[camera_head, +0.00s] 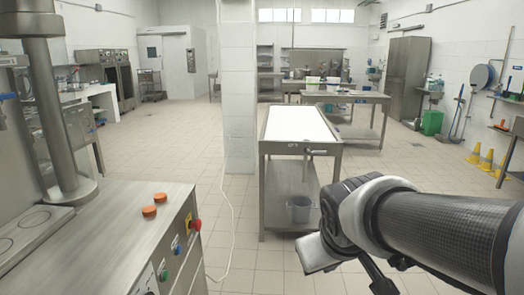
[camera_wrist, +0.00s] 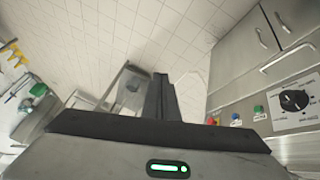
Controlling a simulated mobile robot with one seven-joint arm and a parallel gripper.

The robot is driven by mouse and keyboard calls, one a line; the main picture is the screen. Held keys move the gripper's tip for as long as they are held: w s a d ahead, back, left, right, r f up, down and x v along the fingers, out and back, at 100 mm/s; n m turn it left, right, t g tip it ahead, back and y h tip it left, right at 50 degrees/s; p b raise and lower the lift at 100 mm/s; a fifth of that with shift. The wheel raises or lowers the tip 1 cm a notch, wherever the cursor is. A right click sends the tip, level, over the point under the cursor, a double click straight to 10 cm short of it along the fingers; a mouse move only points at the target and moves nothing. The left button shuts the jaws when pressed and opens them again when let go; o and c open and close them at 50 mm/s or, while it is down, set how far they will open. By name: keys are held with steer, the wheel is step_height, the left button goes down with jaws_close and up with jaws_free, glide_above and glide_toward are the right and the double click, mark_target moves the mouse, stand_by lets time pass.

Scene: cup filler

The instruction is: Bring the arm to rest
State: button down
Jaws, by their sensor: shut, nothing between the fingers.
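My gripper (camera_wrist: 160,98) shows in the wrist view, its two dark fingers pressed together with nothing between them. It points out over the tiled floor and touches nothing there. In the head view my arm reaches in from the right edge and bends at about the middle right. The fingertips cannot be made out in the head view.
A steel counter (camera_head: 88,246) with two orange lids (camera_head: 154,204) and a red button (camera_head: 196,225) stands at left.

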steer(key=s+r+m+g+y, duration=0.1)
steer(key=s+r+m, duration=0.25)
steer(key=s, duration=0.75)
step_height(320, 180, up, 19)
steer(key=p, duration=1.9)
steer(key=shift+w+d+n+p, duration=0.15)
steer(key=shift+w+n+p, duration=0.05)
steer(key=shift+n+p, duration=0.15)
